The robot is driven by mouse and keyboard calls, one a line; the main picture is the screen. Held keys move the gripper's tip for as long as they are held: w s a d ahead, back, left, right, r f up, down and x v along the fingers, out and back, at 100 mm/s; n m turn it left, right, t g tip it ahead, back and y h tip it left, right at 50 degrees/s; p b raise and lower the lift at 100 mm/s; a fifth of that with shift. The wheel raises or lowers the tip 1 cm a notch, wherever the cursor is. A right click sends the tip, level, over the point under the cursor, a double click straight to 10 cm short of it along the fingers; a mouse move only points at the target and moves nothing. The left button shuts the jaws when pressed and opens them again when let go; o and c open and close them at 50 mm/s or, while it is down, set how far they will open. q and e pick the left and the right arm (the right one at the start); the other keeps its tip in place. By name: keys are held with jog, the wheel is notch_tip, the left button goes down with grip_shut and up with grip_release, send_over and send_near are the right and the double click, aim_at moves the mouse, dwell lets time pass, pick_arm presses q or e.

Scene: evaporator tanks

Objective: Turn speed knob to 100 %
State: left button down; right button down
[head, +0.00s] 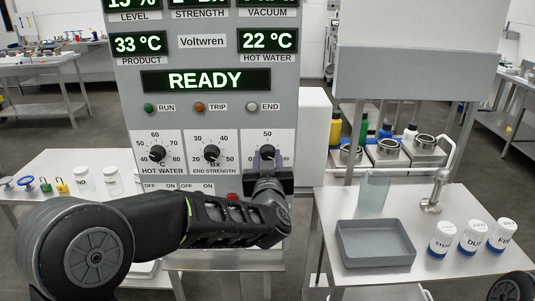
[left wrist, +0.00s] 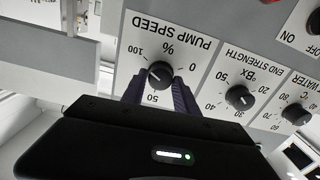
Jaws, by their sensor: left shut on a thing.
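The pump speed knob (head: 267,152) is a black dial on a white scale plate, at the right of the panel's knob row. In the left wrist view the same knob (left wrist: 160,74) appears upside down, under the words PUMP SPEED and a % sign, with marks 0, 50 and 100. My left gripper (head: 267,163) reaches the knob from below. In the left wrist view its two dark fingers (left wrist: 159,88) stand on either side of the knob, shut on it. The knob's exact pointer direction is hard to tell. My right gripper is not in view.
The end strength knob (head: 211,153) and hot water knob (head: 157,154) sit left of it on the panel. The display (head: 205,81) reads READY. A side table holds a grey tray (head: 375,243), a glass beaker (head: 373,194) and several white containers (head: 472,237).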

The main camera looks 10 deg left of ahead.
pick_arm(q)
jog(key=shift+m, duration=0.5)
jog(key=c, duration=0.9)
grip_release()
jog(key=shift+c, duration=0.2)
jog(key=shift+s+d, duration=0.15)
jog(key=shift+s, duration=0.35)
jog(key=b+v, duration=0.1)
jog(key=v, duration=0.5)
jog(key=shift+s+b, duration=0.35)
jog(key=shift+b, duration=0.05)
